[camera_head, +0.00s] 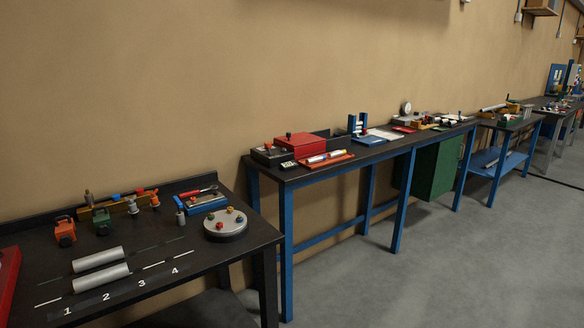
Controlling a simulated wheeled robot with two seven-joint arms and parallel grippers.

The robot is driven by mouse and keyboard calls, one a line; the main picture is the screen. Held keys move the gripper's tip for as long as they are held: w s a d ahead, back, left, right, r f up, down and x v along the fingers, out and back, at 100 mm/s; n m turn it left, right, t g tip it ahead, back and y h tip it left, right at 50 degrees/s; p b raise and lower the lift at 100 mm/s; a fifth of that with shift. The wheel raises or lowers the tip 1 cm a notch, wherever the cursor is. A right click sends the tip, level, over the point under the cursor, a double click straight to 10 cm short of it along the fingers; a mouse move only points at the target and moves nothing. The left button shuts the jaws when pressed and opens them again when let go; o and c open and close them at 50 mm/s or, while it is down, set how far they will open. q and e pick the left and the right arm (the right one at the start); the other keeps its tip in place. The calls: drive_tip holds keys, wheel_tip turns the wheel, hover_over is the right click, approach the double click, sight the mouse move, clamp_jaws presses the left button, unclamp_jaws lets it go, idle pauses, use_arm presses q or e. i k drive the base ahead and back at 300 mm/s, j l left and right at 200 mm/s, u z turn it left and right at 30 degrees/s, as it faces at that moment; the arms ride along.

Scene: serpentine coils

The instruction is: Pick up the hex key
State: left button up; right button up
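I cannot make out a hex key for certain in the head view. A small red-handled tool (204,191) lies at the back of the near black table (212,262), by a blue tray (207,204); its exact kind is too small to tell. Thin pale strips (153,265) lie on the same table near the printed numbers, and I cannot tell whether they are objects or markings. Neither of my grippers is in view.
The near table also holds two silver cylinders (101,275), an orange block (65,231), a green block (102,221) and a round grey disc with knobs (226,224). A taller blue-legged bench (352,154) stands to the right. Grey floor (440,260) is clear in front.

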sight(178, 203)
drive_tip(key=i+j+u, duration=0.35)
drive_tip(key=i+j, duration=0.6)
drive_tip(key=i+l+u, duration=0.1)
drive_tip(key=l, duration=0.2)
drive_tip(key=i+l+u, duration=0.25)
drive_tip(key=l, duration=0.4)
drive_tip(key=i+l+u, duration=0.1)
drive_tip(key=l, duration=0.25)
drive_tip(key=i, duration=0.05)
